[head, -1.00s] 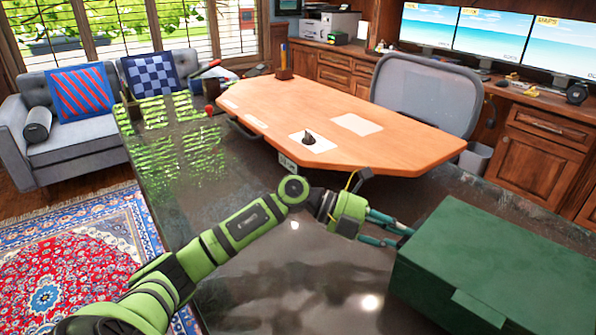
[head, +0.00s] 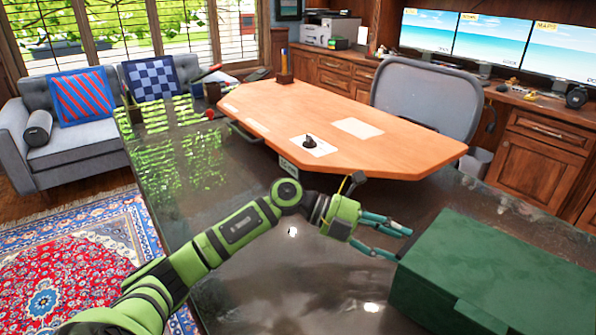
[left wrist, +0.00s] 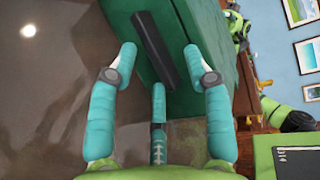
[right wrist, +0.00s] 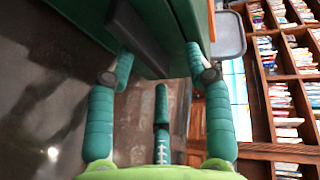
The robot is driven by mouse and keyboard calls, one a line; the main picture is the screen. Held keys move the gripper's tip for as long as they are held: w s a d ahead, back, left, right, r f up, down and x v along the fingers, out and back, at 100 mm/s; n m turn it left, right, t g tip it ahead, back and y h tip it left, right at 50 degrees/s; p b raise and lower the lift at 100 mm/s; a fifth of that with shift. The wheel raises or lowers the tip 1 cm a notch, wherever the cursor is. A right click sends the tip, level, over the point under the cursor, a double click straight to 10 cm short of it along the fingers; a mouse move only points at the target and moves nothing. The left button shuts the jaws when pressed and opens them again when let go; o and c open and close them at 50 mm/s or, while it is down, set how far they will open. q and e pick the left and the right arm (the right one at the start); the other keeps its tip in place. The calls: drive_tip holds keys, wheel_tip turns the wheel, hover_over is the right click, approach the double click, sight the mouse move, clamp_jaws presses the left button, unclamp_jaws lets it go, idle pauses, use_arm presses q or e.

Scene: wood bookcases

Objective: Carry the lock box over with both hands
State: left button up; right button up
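The lock box is a large dark green box (head: 500,270) at the lower right of the head view, on the dark glossy table. My left gripper (head: 402,246) is just left of its near end, with fingers spread and empty. In the left wrist view, a dark bar handle (left wrist: 153,45) on the green box (left wrist: 197,30) lies ahead between the spread fingertips (left wrist: 160,55). In the right wrist view, the right gripper (right wrist: 158,58) is also spread and empty. A similar dark handle (right wrist: 138,35) on the green box shows ahead of it, nearer the left finger. My right arm is outside the head view.
The dark glossy table (head: 270,215) is clear around my left arm. An orange wooden desktop (head: 290,115) with papers and a small dark object stands beyond it. A grey mesh chair (head: 425,90) is behind the desktop. A sofa (head: 80,135) and patterned rug (head: 75,265) are at left.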

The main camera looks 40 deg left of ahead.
use_arm(q)
drive_tip(key=v, duration=0.7)
drive_tip(key=shift+s+f, duration=0.1)
drive_tip(key=shift+s, duration=0.1)
use_arm(e)
drive_tip(key=shift+s+a+f, duration=0.2)
drive_tip(key=shift+a+f, duration=0.3)
drive_tip(key=shift+f, duration=0.15)
use_arm(q)
drive_tip(key=shift+w, duration=0.3)
use_arm(e)
drive_tip(key=v, duration=0.6)
drive_tip(key=r+v, duration=0.1)
drive_tip(key=v, duration=0.2)
drive_tip(key=shift+w+r, duration=0.1)
drive_tip(key=shift+w, duration=0.3)
